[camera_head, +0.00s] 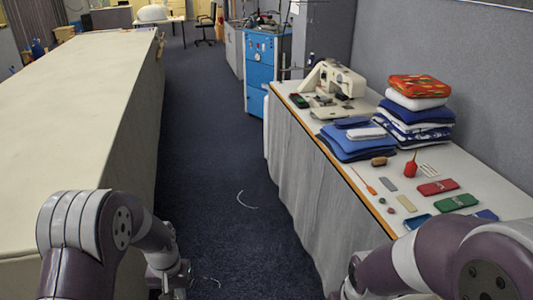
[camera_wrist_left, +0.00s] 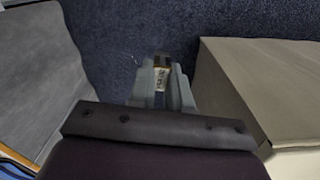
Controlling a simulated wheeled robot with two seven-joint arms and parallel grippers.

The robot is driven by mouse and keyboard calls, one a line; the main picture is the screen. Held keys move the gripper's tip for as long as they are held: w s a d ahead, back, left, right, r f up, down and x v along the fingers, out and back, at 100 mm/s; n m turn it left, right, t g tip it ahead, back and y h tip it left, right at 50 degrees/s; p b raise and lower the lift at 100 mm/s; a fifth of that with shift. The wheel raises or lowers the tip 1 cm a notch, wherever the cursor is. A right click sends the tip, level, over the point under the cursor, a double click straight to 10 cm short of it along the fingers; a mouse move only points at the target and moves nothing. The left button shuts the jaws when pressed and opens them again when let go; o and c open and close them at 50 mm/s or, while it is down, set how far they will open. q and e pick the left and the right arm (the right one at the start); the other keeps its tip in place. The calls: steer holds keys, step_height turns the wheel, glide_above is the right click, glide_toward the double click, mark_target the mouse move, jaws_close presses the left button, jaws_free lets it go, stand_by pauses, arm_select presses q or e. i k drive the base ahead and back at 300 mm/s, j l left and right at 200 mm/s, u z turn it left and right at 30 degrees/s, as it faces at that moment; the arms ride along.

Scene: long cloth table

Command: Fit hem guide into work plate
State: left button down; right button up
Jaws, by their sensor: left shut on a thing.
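My left gripper (camera_wrist_left: 161,88) hangs low over the dark floor between the two tables and is shut on a small piece (camera_wrist_left: 162,77). The piece has a pale marked face and a dark top; I cannot tell for sure that it is the hem guide. In the head view my left gripper (camera_head: 178,281) is at the bottom, its fingertips unclear. My right arm reaches in at bottom right; its gripper's jaws cannot be made out. I cannot pick out the work plate. A cream sewing machine (camera_head: 335,78) stands on the right table.
A long, bare cloth-covered table (camera_head: 75,90) is at left. The aisle floor (camera_head: 215,150) between them is mostly clear.

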mark_target(332, 115)
steer(key=i+j+z, duration=0.1)
steer(key=i, duration=0.4)
steer(key=i+j, duration=0.15)
steer(key=i, duration=0.3)
steer(key=i+j+z, duration=0.15)
steer(key=i, duration=0.35)
steer(key=i+j, duration=0.25)
steer(key=i, duration=0.2)
steer(key=i+j+z, duration=0.15)
steer(key=i, duration=0.3)
steer(key=i+j+z, duration=0.2)
steer(key=z, duration=0.2)
steer(key=i+j+z, duration=0.3)
steer(key=z, duration=0.15)
steer(key=i+j+z, duration=0.25)
steer(key=z, duration=0.15)
steer(key=i+j+z, duration=0.15)
steer(key=j+z, duration=0.65)
steer(key=j, duration=0.15)
steer(key=i+j+z, duration=0.1)
steer(key=j+z, duration=0.35)
steer(key=i+j+z, duration=0.25)
steer(key=j+z, duration=0.25)
steer(key=i+j+z, duration=0.1)
steer(key=j+z, duration=0.2)
steer(key=j, duration=0.15)
